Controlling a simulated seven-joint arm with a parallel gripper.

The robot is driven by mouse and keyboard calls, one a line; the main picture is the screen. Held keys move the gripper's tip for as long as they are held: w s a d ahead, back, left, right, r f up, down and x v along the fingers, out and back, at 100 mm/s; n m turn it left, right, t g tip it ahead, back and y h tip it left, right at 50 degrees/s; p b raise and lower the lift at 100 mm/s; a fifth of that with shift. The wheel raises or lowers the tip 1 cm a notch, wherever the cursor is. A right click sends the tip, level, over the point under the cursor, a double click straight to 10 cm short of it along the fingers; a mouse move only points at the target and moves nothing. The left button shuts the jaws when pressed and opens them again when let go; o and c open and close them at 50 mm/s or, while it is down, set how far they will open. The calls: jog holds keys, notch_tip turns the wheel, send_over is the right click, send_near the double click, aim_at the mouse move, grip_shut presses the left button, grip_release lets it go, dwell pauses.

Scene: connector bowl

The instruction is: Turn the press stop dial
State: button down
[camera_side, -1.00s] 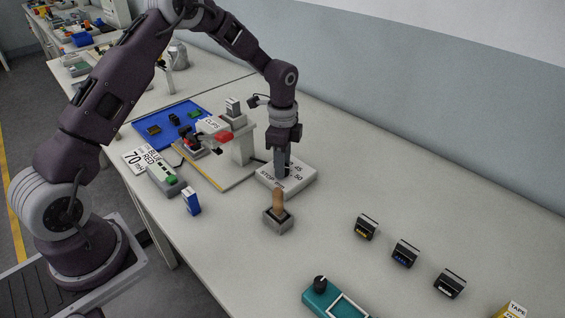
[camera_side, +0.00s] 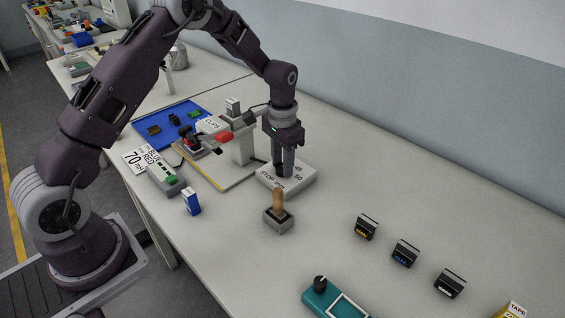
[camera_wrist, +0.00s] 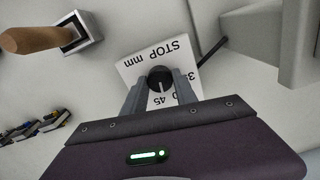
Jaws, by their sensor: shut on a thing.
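The press stop dial is a black round knob with a light pointer line (camera_wrist: 160,80). It sits on a white block labelled "STOP mm" (camera_side: 298,184), with numbers such as 45 and 50 around it. My gripper (camera_side: 282,172) points down over this block with its fingers on the knob. In the wrist view my gripper (camera_wrist: 161,88) has one finger on each side of the knob and is shut on it. The fingers hide part of the scale. In the side view they hide most of the knob.
The press (camera_side: 243,140) stands on its base just left of the dial block. A wooden-handled tool in a grey holder (camera_side: 278,217) stands close in front. A blue tray (camera_side: 160,125) lies behind left. Several small black blocks (camera_side: 405,253) and a teal device (camera_side: 322,296) lie right.

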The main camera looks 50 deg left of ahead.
jog(key=n, duration=0.5)
jog(key=shift+n, duration=0.6)
jog(key=c, duration=1)
grip_release()
jog(key=shift+o, duration=0.2)
notch_tip(320, 180, up, 7)
jog(key=shift+r, duration=0.1)
